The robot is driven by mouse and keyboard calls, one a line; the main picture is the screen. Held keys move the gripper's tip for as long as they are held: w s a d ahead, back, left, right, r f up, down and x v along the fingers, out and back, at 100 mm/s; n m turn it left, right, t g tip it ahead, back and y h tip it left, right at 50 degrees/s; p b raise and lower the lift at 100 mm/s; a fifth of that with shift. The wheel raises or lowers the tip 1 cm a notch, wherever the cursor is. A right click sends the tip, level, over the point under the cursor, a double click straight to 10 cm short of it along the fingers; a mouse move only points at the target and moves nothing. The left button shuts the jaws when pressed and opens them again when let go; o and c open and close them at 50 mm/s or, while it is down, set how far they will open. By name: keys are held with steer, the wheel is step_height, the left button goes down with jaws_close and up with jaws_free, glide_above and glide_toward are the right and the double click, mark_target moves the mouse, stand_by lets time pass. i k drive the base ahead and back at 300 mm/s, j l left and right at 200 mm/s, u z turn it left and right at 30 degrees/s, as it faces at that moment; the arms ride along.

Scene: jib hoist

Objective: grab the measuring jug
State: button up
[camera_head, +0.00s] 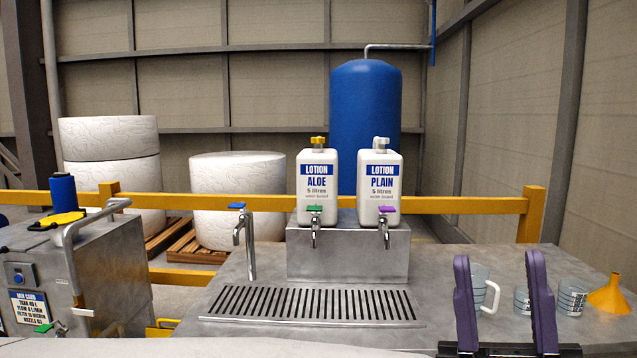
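The measuring jug (480,273) is a clear vessel with a white handle on its right side. It stands upright on the metal counter (455,262) at the right. My gripper (498,257) shows in the lower right with two purple fingers, open and wide apart. In the picture the jug appears between the fingers, and the left finger covers part of its left side. I cannot tell how far the jug is beyond the fingertips. No contact is visible.
Right of the jug stand two small clear measuring cups (572,298) (521,302), one partly behind my right finger, and an orange funnel (610,295). Two white lotion jugs (319,200) (379,200) sit on a metal block. A tap (248,240) rises behind the drain grate (312,305).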

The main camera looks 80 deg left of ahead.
mark_target(480, 273)
steer(key=u, duration=2.3)
